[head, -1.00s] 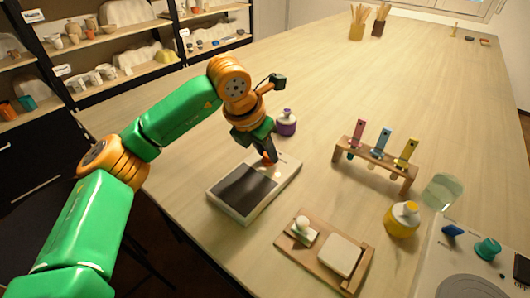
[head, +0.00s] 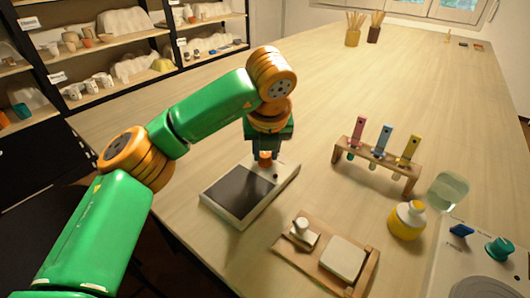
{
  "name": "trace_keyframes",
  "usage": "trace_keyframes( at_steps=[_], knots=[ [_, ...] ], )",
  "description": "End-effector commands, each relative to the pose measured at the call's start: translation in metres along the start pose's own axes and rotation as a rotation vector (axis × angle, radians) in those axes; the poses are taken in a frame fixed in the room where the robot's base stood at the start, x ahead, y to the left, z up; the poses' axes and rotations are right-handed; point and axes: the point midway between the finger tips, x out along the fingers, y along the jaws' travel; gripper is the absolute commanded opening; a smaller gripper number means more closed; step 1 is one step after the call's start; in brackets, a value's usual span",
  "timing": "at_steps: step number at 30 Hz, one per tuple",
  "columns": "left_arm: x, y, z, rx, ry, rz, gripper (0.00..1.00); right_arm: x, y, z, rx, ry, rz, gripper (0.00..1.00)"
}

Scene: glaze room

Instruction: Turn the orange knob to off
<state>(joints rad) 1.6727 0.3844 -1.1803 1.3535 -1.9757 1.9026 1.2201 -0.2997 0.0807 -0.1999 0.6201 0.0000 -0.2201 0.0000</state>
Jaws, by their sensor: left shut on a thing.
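The orange knob (head: 265,158) sits on the far right part of a pale flat device (head: 275,189) with a dark top panel (head: 239,191). My left gripper (head: 265,153) points down from above and is shut on the knob, hiding part of it. The knob's pointer and any off mark are too small or hidden to read. My right gripper is not in view.
A wooden rack (head: 399,177) with pink, blue and yellow-topped tubes stands right of the device. In front are a wooden tray (head: 284,250), a yellow bottle (head: 407,221) and a glass jar (head: 447,191). The table behind is mostly clear.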

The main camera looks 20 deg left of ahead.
Motion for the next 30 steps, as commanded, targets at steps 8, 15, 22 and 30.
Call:
trace_keyframes(
  at_steps=[8,15,22,30],
  knots=[
    [-0.001,-0.0007,0.0014,-0.057,-0.005,0.02,0.0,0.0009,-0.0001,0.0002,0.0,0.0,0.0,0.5],
    [-0.0011,-0.0006,0.0015,-0.064,-0.005,0.023,0.0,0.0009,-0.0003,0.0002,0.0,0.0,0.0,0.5],
    [-0.0011,-0.0005,0.0015,-0.063,-0.005,0.023,0.39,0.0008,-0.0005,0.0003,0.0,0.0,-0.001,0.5],
    [-0.0005,-0.0005,0.0008,-0.062,-0.002,0.024,0.62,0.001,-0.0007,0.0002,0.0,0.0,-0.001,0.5]
  ],
)
